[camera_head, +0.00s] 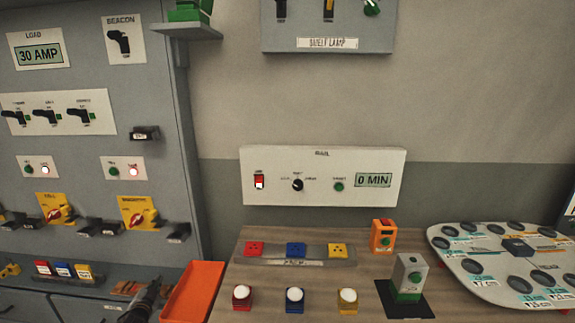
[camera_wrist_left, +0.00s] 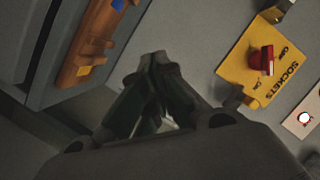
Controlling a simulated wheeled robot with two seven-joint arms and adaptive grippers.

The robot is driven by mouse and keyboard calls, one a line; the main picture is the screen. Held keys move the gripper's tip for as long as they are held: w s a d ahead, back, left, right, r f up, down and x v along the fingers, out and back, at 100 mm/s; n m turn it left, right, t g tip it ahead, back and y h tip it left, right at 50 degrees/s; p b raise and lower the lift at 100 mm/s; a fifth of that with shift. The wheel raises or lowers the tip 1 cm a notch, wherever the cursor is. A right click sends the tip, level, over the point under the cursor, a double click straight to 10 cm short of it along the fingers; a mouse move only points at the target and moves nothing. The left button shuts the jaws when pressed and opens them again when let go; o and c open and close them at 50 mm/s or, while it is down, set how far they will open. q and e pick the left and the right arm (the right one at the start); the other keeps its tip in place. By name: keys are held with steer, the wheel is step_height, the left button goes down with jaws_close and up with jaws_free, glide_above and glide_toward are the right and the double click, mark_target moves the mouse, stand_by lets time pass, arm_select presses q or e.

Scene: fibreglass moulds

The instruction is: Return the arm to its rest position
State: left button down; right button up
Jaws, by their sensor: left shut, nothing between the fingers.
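My left gripper (camera_head: 150,292) shows at the bottom edge of the head view, in front of the lower cabinet and left of the orange tray (camera_head: 193,292). Its dark fingers are closed together with nothing between them. In the left wrist view the fingertips (camera_wrist_left: 158,62) meet in the middle, apart from anything around them. Most of my left arm is outside the head view. My right gripper is in neither view.
The grey cabinet (camera_head: 95,180) with switches stands at the left; its yellow sockets plate (camera_wrist_left: 262,68) is beside my fingers in the wrist view. The wooden bench (camera_head: 335,290) carries coloured buttons, an orange device (camera_head: 382,237) and a pale board (camera_head: 470,292).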

arm_select(q)
steer(key=s+d+f+n+g, duration=0.1)
steer(key=s+d+f+g, duration=0.2)
steer(key=s+f, duration=0.65)
steer(key=s+d+f+n+g+h, duration=0.1)
steer(key=s+d+f+g, duration=0.15)
steer(key=s+f, duration=0.75)
steer(key=s+d+f+n+g, duration=0.25)
steer(key=s+f, duration=0.25)
steer(key=f, duration=0.9)
steer(key=s+d+f+g, duration=0.2)
steer(key=s+d+f, duration=0.3)
steer(key=s, duration=0.8)
steer(key=s+d+f+m+g+h, duration=0.1)
steer(key=s+d+f, duration=0.4)
steer(key=s, duration=0.9)
steer(key=s+d+f+g+h, duration=0.1)
steer(key=s+d+f, duration=0.3)
steer(key=s, duration=0.9)
steer(key=shift+s+d+f+g, duration=0.25)
steer(key=shift+d+f+g, duration=0.2)
steer(key=shift+g, duration=0.45)
